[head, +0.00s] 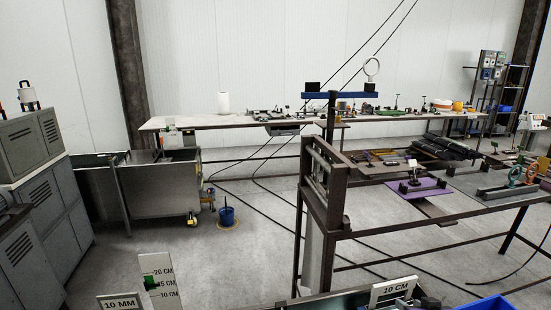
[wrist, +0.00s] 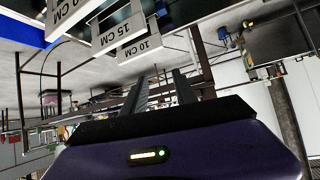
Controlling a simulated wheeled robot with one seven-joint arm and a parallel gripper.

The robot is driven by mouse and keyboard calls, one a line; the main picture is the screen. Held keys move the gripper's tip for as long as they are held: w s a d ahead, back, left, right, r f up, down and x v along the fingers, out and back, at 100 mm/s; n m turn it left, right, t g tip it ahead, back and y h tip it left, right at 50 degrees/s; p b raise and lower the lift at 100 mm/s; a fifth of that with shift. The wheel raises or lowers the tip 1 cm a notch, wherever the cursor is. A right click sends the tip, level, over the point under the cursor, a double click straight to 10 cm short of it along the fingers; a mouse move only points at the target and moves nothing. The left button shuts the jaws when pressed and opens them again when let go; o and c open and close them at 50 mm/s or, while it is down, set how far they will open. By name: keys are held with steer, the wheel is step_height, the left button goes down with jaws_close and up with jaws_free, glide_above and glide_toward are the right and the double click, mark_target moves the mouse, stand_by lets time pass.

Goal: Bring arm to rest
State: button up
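My gripper (wrist: 160,80) shows in the wrist view, its two dark fingers pointing away from the purple body. The fingers are apart with a visible gap, and I see nothing held between them. I cannot make out the gripper or the arm in the head view. The wrist view is turned over, with the room upside down. White length signs, among them a 15 CM sign (wrist: 118,30) and a 10 CM sign (wrist: 140,47), show beyond the fingers, apart from them.
In the head view, a 10 CM sign (head: 393,290) and a 10 MM sign (head: 121,302) stand at the bottom edge. A workbench (head: 470,208) with tools is at right and a long table (head: 215,121) at the back. Grey cabinets (head: 45,200) stand left. Open floor (head: 180,265) lies between, with a blue bucket (head: 227,216).

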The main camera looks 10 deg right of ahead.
steer(key=s+a+r+m+t+h+b, duration=0.1)
steer(key=s+a+r+t, duration=0.15)
steer(key=s+a, duration=0.65)
steer(key=s+a+r+t+h, duration=0.1)
steer(key=s+a+r+t, duration=0.15)
steer(key=s+a, duration=0.65)
steer(key=s+a+r+n+y, duration=0.1)
steer(key=s+a+n+y, duration=0.1)
steer(key=s, duration=1)
steer(key=s+a+n+y+b, duration=0.1)
steer(key=s+a+y, duration=0.1)
steer(key=s, duration=1)
steer(key=shift+s+a+r+n+g, duration=0.15)
steer(key=shift+a+r+n+g, duration=0.25)
steer(key=shift+a, duration=0.4)
